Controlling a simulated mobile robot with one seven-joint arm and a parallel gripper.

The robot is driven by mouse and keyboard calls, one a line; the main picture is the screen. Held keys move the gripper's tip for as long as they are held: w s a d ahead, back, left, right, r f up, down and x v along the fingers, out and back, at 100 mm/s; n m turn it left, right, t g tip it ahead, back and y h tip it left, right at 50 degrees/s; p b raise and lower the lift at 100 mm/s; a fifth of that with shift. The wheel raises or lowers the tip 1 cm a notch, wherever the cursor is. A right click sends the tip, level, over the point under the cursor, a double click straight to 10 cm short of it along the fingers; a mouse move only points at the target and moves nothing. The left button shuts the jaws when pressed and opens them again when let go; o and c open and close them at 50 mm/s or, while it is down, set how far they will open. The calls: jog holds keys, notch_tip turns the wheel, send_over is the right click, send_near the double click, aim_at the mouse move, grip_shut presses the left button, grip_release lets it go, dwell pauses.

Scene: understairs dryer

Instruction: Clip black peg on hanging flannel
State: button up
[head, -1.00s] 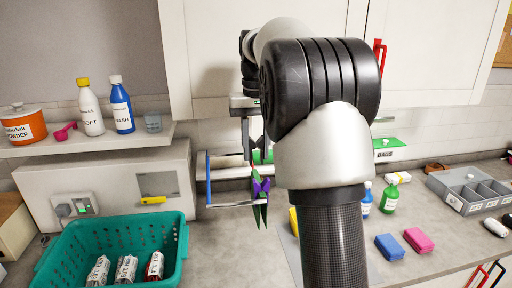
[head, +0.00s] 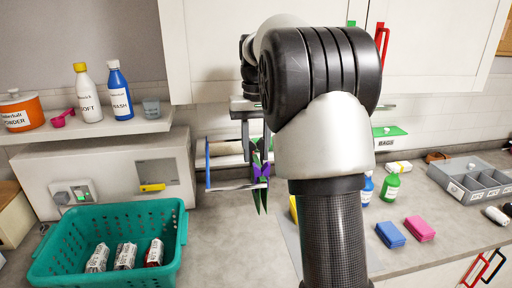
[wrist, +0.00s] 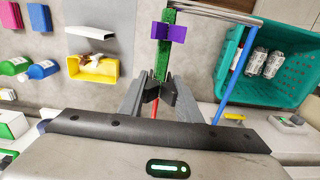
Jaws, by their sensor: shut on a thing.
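The green flannel (head: 257,199) hangs from the rack beside the wall in the head view. A purple peg (head: 262,171) is clipped on it. In the wrist view the flannel (wrist: 163,62) stands just beyond my fingertips with the purple peg (wrist: 169,32) at its far part. My gripper (wrist: 158,94) is shut on the black peg (wrist: 169,91), a dark winged shape at the fingertips. It is close against the near end of the flannel. I cannot tell whether its jaws are around the cloth. My arm hides much of the gripper in the head view.
The rack (head: 208,165) has blue and red side bars. A teal basket (head: 65,240) with several packets stands at left. Blue and pink sponges (head: 390,235) lie on the counter at right, near a green bottle (head: 390,187). The cupboards (head: 225,50) are close above my arm.

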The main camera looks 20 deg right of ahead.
jog(key=shift+f+b, duration=0.7)
jog(key=shift+f, duration=0.7)
jog(key=o, duration=1.1)
